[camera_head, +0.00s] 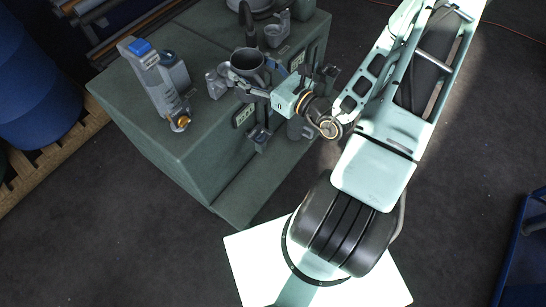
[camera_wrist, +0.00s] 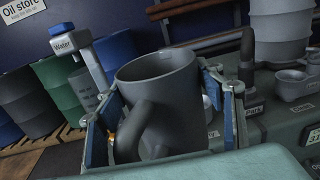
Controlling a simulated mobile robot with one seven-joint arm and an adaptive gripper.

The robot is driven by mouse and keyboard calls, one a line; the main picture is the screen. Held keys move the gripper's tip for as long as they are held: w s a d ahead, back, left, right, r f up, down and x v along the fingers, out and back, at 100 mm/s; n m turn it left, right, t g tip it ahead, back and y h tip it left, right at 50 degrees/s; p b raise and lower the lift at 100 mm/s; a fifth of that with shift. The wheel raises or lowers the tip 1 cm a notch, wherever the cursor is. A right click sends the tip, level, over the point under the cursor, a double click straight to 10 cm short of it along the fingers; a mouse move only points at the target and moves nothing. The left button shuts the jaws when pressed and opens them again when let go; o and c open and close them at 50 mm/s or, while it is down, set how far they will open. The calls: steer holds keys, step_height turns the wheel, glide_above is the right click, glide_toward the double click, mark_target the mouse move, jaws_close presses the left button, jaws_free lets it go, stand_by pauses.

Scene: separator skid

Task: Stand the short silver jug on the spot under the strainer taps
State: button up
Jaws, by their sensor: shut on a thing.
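A short grey jug (camera_wrist: 165,95) with a thick curved handle fills the middle of the wrist view. Its wide mouth faces up and it looks roughly upright. In the head view the jug (camera_head: 247,62) is above the green skid top. My gripper (camera_head: 262,86) is shut on it, with a blue-lined finger on each side of the body. Its base is hidden, so I cannot tell whether it touches the surface. I cannot make out the strainer taps or the spot under them with certainty.
A post labelled Water (camera_wrist: 70,42), blue-capped, stands left on the skid (camera_head: 170,135). A dark pointed piece (camera_wrist: 246,62) stands by a Park label, with a small grey cup (camera_wrist: 291,84) right of it. Small grey parts (camera_head: 215,84) crowd the jug's left. Barrels (camera_wrist: 55,88) stand behind.

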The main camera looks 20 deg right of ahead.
steer(key=s+d+f+b, duration=0.2)
steer(key=d+f+b, duration=0.55)
steer(key=f, duration=0.65)
steer(key=s+d+f+b, duration=0.2)
steer(key=d+f+b, duration=0.2)
steer(key=f+b, duration=0.85)
steer(key=s+d+f+b, duration=0.2)
steer(key=d+f+b, duration=0.4)
steer(key=f, duration=1.1)
steer(key=w+a+f+b, duration=0.6)
steer(key=w+a+f, duration=0.1)
steer(key=w+f, duration=0.5)
steer(key=shift+a+f, duration=0.3)
steer(key=shift+f, duration=0.15)
steer(key=o, duration=1.4)
steer(key=shift+s, duration=0.1)
